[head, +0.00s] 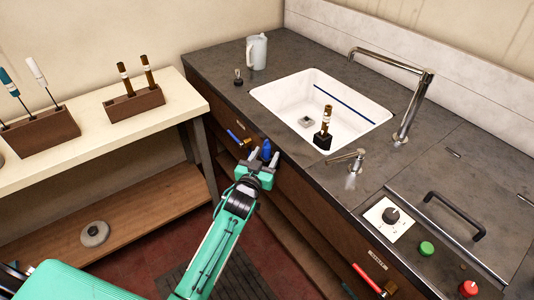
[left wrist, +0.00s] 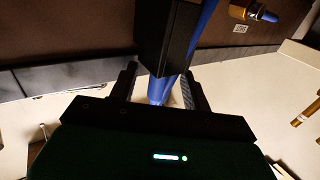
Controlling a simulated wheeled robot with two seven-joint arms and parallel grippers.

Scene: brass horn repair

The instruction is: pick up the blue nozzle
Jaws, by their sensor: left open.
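The blue nozzle (head: 266,149) is at the front of the sink cabinet, just below the counter edge. My left gripper (head: 263,158) is there with its fingers open, one on either side of the nozzle. In the left wrist view the nozzle (left wrist: 160,88) shows between the two fingers (left wrist: 162,94), below a black block (left wrist: 164,38) that hides part of it. I cannot tell whether either finger touches it. My right gripper is not in view.
The counter holds a white sink (head: 290,97), a tall faucet (head: 413,105) and a grey pitcher (head: 257,52). A blue-handled valve (head: 235,137) is left of my gripper, and a red-handled one (head: 368,280) lower right. A bench (head: 100,137) with wooden racks stands left.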

